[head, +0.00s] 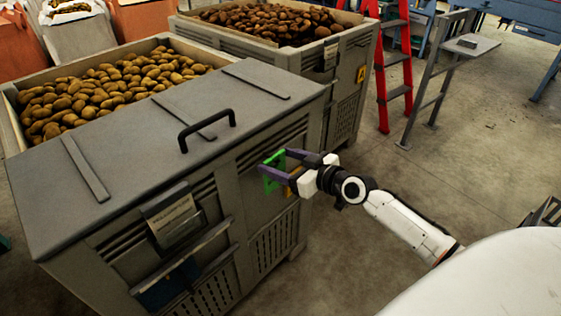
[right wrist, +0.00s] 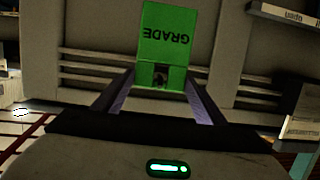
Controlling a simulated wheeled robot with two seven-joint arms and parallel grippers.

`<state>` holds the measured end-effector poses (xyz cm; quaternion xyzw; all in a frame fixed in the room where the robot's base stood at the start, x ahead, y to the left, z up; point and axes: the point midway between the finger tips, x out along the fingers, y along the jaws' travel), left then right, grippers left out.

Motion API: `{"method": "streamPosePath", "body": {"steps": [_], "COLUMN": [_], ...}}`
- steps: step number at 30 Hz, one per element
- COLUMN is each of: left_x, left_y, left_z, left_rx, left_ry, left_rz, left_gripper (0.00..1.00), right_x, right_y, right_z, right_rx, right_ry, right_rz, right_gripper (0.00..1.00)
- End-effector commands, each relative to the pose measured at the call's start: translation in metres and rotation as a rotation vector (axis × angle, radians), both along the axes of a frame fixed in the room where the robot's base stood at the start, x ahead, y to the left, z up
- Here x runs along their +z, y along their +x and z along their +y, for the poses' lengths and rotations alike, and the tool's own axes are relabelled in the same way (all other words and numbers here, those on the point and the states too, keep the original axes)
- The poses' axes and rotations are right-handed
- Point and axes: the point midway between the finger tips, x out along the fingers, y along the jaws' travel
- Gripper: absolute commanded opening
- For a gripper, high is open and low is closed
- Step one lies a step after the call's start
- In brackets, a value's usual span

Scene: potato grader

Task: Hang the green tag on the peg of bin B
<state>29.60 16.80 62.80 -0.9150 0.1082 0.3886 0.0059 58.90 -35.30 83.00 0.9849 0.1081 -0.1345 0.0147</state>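The green tag (head: 271,178) is at the front side of the near grey bin (head: 262,205). In the right wrist view the green tag (right wrist: 168,30) shows the word GRADE upside down, with a dark opening near its gripped end. My right gripper (head: 275,163) has its two purple fingers on either side of that end; in the right wrist view the gripper (right wrist: 160,78) looks closed on it. A yellow label (head: 295,181) on the near bin is mostly hidden behind the gripper, so its letter is unreadable. I cannot make out a peg. My left gripper is out of view.
A grey lid with a black handle (head: 207,128) covers part of the near bin of potatoes. A paper holder (head: 171,214) sticks out from its side. Bin A (head: 346,92) stands behind, with a red ladder (head: 391,60) beside it.

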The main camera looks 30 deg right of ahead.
Motion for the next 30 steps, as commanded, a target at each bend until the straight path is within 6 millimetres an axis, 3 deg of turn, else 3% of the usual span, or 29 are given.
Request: {"method": "streamPosePath", "body": {"steps": [3, 14, 30], "left_x": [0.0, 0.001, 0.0], "left_y": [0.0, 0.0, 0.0], "left_z": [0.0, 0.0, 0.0], "left_rx": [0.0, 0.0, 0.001], "left_ry": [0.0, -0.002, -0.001], "left_rz": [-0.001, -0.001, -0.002], "left_gripper": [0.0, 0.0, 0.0], "right_x": [0.0, 0.001, 0.022], "right_y": [0.0, -0.005, -0.085], "right_z": [0.0, -0.002, -0.019], "right_rx": [0.0, -0.001, 0.001], "right_ry": [0.0, -0.001, -0.003], "right_rz": [0.0, 0.001, 0.003], "right_gripper": [0.83, 0.83, 0.83]}}
